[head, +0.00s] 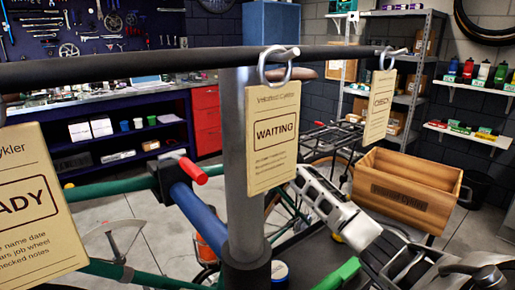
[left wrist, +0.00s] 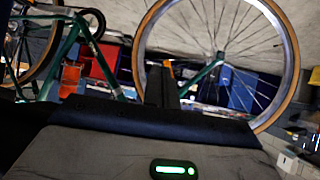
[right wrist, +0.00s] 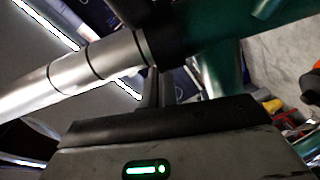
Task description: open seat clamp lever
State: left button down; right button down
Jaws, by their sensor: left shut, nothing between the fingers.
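In the right wrist view a silver post (right wrist: 90,68) runs into a black collar (right wrist: 165,40) on a green frame tube (right wrist: 225,25). I cannot make out a seat clamp lever there. My right gripper (right wrist: 150,90) is just below the collar, its dark fingers seen against it; whether they grip anything is unclear. In the head view a red lever (head: 193,170) sticks out of a black clamp (head: 168,180) at the end of a blue tube (head: 200,212). My left gripper (left wrist: 160,85) is shut and empty, with a bicycle wheel (left wrist: 285,70) beyond it.
A grey upright post (head: 246,160) and a dark bar (head: 150,66) cross the head view close up. Tags hang from the bar, including WAITING (head: 272,135). A wooden crate (head: 405,190) stands at right. Tool wall and workbench are behind at left.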

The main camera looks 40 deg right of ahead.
pick_arm(q)
jog(key=shift+w+d+f+b, duration=0.1)
jog(key=shift+w+f+b, duration=0.25)
jog(key=shift+b, duration=0.2)
pick_arm(e)
jog(key=shift+w+d+f, duration=0.1)
jog(key=shift+w+f, duration=0.1)
jog(key=shift+w, duration=0.4)
